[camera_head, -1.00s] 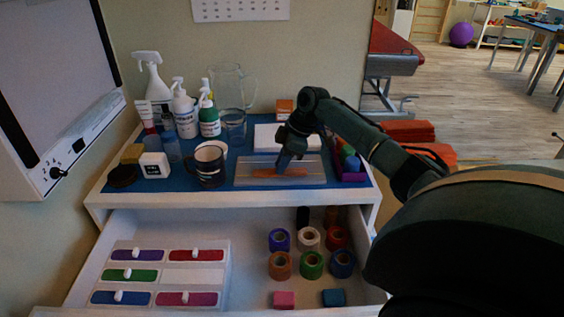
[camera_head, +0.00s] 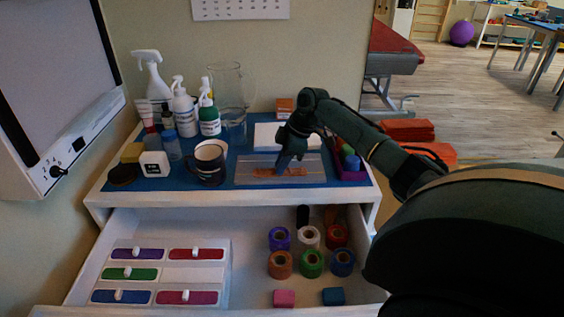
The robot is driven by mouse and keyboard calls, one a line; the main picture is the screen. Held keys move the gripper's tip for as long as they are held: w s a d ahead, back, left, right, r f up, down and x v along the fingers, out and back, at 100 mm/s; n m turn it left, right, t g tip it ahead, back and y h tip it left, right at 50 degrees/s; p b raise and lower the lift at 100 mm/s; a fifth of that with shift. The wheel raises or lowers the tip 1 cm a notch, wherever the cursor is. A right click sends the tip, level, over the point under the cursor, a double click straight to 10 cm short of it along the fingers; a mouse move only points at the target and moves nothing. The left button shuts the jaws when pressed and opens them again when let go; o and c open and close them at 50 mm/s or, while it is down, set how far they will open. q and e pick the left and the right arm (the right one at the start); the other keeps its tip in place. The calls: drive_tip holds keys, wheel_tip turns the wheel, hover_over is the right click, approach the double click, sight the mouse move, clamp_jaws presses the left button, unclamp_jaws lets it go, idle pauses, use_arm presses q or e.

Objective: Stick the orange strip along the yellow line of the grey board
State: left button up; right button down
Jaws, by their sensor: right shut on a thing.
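The grey board (camera_head: 247,180) lies flat on the blue top of the white cabinet, right of the dark mug. The orange strip (camera_head: 268,172) lies across the middle of the board, roughly along its length. My right gripper (camera_head: 283,163) points down over the strip and is shut, with its fingertips at the strip. The fingertips hide part of the strip. The yellow line cannot be made out; the strip and gripper are over the board's middle. My left gripper is not in view.
A dark mug (camera_head: 209,163) stands close left of the board, with spray bottles (camera_head: 184,110) and a clear jug (camera_head: 233,88) behind. Below, the open drawer holds tape rolls (camera_head: 311,263) and coloured cases (camera_head: 131,274).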

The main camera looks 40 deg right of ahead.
drive_tip(key=c, duration=0.6)
unclamp_jaws()
drive_tip(key=shift+c, duration=0.2)
